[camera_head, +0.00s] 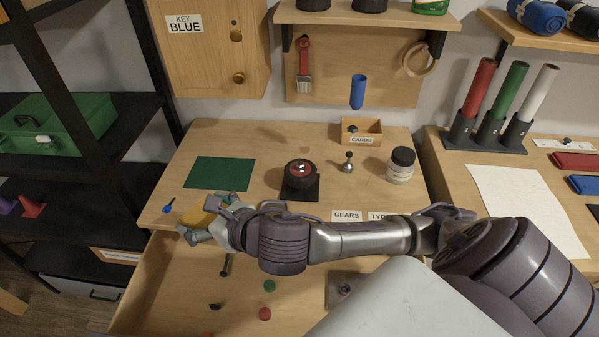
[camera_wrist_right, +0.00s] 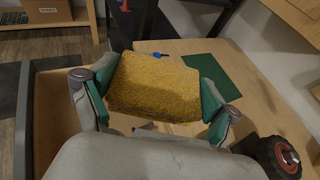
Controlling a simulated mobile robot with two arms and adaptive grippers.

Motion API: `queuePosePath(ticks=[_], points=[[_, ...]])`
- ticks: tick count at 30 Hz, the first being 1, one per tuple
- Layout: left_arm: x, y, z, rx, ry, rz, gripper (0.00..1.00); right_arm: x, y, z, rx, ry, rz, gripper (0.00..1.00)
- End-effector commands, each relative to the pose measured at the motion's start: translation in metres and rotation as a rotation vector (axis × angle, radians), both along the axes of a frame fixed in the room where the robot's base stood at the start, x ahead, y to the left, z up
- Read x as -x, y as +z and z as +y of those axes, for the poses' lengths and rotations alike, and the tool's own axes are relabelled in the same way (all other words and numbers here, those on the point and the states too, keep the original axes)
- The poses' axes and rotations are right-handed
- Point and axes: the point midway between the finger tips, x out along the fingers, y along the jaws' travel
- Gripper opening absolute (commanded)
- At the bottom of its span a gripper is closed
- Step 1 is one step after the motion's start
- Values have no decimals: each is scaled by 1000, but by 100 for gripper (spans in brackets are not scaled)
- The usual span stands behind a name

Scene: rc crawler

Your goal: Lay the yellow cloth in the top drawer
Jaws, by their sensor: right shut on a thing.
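The yellow cloth (camera_head: 201,216) is a thick, folded-looking pad in the head view, partly hidden by my right gripper (camera_head: 213,213). In the right wrist view the cloth (camera_wrist_right: 155,86) sits between the two green-padded fingers of my right gripper (camera_wrist_right: 158,92), which is shut on it. The gripper holds it near the front left edge of the workbench, around the left side of the open top drawer (camera_head: 165,283). Its exact height above the drawer is hard to tell. My right arm covers part of the drawer. My left gripper is not in view.
The drawer holds a red ball (camera_head: 265,314), a green ball (camera_head: 269,286) and small dark parts. On the workbench (camera_head: 235,140) are a green mat (camera_head: 219,173), a black-and-red wheel (camera_head: 300,174), a white jar (camera_head: 401,165) and a card box (camera_head: 362,132). A black shelf rack stands left.

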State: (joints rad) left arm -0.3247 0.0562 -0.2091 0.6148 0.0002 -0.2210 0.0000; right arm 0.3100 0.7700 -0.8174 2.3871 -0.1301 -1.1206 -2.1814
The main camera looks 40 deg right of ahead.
Motion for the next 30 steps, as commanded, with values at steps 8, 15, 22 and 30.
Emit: queuePosePath(ticks=[8, 15, 22, 30], points=[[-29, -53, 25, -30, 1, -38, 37, -11, -99, 53, 14, 392, -4, 58], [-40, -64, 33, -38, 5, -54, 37, -7, -137, 50, 5, 521, -3, 58], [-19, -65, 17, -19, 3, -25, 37, -8, -139, 53, 2, 531, -4, 58], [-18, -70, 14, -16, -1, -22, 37, -45, -169, 89, 1, 530, -3, 58]])
